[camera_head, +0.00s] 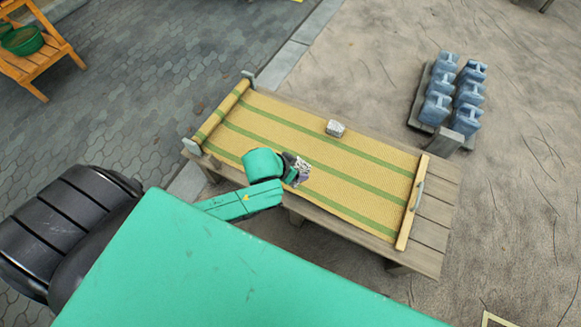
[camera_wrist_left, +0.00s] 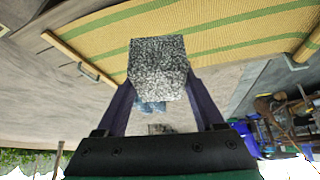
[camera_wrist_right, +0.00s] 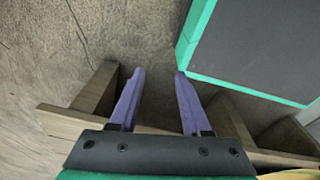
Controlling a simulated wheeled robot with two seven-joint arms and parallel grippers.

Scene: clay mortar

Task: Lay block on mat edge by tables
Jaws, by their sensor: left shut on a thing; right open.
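A yellow mat (camera_head: 345,180) with green stripes lies along a low wooden table (camera_head: 440,205). My left gripper (camera_head: 293,170) is over the mat near its front long edge. It is shut on a grey speckled block (camera_wrist_left: 158,68), which shows between the fingers in the left wrist view. A second grey speckled block (camera_head: 335,128) sits on the mat near its back long edge. My right gripper (camera_wrist_right: 157,100) is open and empty in the right wrist view, by wooden planks; it is hidden in the head view.
A wooden bar (camera_head: 404,225) with a handle crosses the mat's right end. Blue-grey jug-like weights (camera_head: 438,108) stand on a slatted base at the back right. An orange bench (camera_head: 40,60) with a green bowl (camera_head: 22,40) is at the far left.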

